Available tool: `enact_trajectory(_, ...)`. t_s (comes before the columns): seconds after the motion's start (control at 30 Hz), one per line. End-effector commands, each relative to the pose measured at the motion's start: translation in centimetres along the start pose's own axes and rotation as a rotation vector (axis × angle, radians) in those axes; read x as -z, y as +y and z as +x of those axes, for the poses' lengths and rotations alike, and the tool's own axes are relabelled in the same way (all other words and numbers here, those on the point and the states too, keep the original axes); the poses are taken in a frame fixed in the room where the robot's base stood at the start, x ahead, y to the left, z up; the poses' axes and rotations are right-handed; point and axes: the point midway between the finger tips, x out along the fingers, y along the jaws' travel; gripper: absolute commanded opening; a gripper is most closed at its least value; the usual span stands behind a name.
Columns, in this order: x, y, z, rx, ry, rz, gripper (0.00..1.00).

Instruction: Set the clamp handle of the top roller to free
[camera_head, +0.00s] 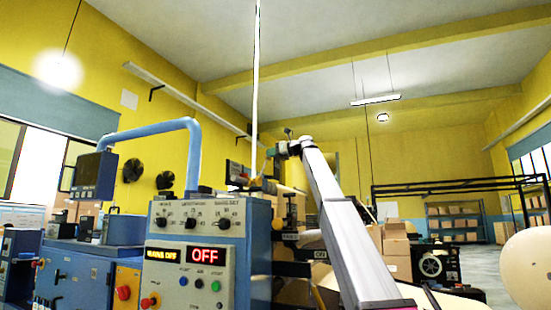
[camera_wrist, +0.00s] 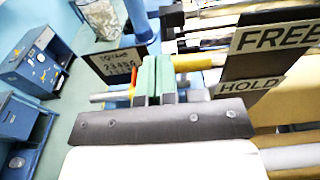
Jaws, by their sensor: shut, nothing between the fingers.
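In the wrist view my gripper (camera_wrist: 157,72) shows as two green fingers side by side, shut with nothing between them. A dark plate to its right carries a FREE label (camera_wrist: 278,37) above a HOLD label (camera_wrist: 247,88). A yellow bar (camera_wrist: 200,63) runs from just behind the fingers toward that plate; I cannot tell whether it is the clamp handle or whether the fingers touch it. In the head view my gripper is small, at the end of my raised arm, above and behind the control box. The handle's setting cannot be made out.
A grey control box (camera_head: 195,245) with knobs and an OFF display stands in front of the machine. A blue tube (camera_head: 150,133) arches at its left. Rollers (camera_wrist: 205,22) lie beyond my fingers. Cardboard boxes (camera_head: 397,250) stand at the right.

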Motion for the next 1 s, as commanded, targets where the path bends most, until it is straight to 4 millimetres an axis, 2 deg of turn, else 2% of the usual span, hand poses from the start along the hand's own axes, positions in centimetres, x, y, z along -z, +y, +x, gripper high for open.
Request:
enact_trajectory(0.4, -1.2, -0.1, 1.8, 0.002, 0.0, 0.0, 0.0)
enact_trajectory(1.0, -1.5, 0.0, 2.2, -0.001, -0.003, 0.001, 0.0)
